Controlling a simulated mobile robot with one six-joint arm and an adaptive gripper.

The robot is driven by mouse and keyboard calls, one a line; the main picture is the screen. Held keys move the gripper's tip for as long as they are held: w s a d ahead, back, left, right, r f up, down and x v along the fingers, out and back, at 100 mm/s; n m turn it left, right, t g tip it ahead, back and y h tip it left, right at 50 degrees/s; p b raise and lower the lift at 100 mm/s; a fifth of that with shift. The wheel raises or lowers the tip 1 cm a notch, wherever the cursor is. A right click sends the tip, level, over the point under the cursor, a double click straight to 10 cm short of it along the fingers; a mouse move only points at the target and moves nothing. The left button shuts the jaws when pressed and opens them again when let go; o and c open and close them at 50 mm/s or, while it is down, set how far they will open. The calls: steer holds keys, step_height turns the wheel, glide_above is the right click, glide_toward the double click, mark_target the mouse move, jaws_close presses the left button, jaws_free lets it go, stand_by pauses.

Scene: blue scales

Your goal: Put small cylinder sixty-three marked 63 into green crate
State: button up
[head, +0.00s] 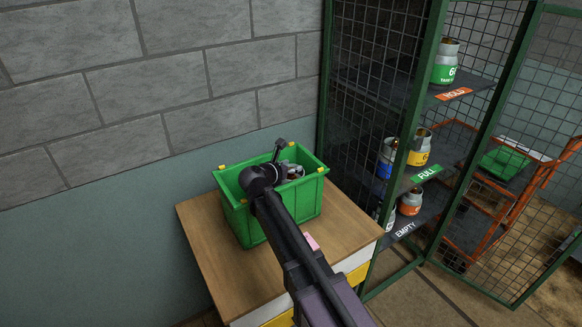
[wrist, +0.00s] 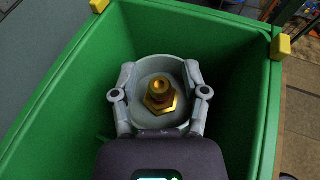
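The green crate (head: 248,225) stands on a wooden-topped cabinet in the head view, and its walls fill much of the wrist view (wrist: 225,25). My gripper (wrist: 160,80) is inside the crate's opening, with its fingers closed against both sides of a small cylinder's grey collar. This small cylinder (wrist: 160,68) shows its round top and a brass valve. Its marking is hidden, so I cannot read a number. In the head view my gripper (head: 290,170) and arm cover part of the crate. I cannot tell whether the cylinder touches the crate floor.
A green-framed mesh cage (head: 415,110) stands right of the cabinet (head: 215,255). Its shelves, labelled HOLD, FULL and EMPTY, carry several cylinders, including a green-banded one (head: 445,65). An orange trolley (head: 490,215) stands farther right. A block wall is behind the crate.

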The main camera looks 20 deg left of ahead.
steer(key=shift+r, duration=0.15)
stand_by(0.3)
steer(key=shift+r+p, duration=0.4)
steer(key=shift+p, duration=0.2)
steer(key=shift+s+r, duration=0.2)
steer(key=shift+r, duration=0.05)
steer(key=p+v, duration=0.4)
steer(key=v, duration=0.7)
steer(key=shift+s, duration=0.2)
steer(key=shift+a, duration=0.1)
